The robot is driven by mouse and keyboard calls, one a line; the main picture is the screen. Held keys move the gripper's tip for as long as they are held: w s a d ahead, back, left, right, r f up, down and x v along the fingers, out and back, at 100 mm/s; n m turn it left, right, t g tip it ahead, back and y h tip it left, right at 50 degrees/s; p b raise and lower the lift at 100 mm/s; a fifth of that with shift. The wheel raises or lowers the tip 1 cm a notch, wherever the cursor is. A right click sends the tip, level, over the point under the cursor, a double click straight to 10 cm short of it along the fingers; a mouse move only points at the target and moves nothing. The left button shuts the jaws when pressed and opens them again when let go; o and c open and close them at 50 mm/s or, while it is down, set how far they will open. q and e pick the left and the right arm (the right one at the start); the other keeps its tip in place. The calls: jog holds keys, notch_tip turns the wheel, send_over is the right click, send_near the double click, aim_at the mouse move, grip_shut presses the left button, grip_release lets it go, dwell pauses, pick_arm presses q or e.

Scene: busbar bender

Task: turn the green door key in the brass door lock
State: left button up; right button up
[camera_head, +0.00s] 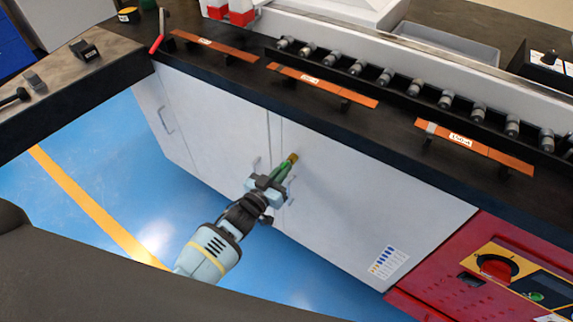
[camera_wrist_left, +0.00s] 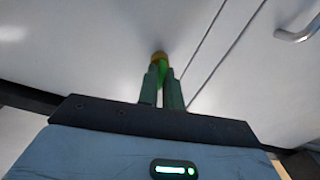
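The brass door lock (camera_head: 293,157) sits on the white cabinet door, near the seam between two doors. It also shows in the left wrist view (camera_wrist_left: 159,56), just past my fingertips. My left gripper (camera_head: 280,173) is at the lock, its fingers pointing at it. The green door key (camera_wrist_left: 162,72) shows as a bright green sliver between the two fingers, right at the lock. The fingers stand close on either side of it and look shut on it. Most of the key is hidden by the fingers, so its turn angle cannot be told. My right gripper is not in view.
White cabinet doors (camera_head: 340,205) with metal handles stand below a dark worktop (camera_head: 330,118). Copper bars (camera_head: 320,85) lie on the worktop. A red control panel (camera_head: 480,270) is at the lower right. The blue floor (camera_head: 130,180) in front is clear.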

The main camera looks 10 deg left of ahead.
pick_arm(q)
jog(key=o, duration=0.5)
jog(key=shift+c, duration=0.2)
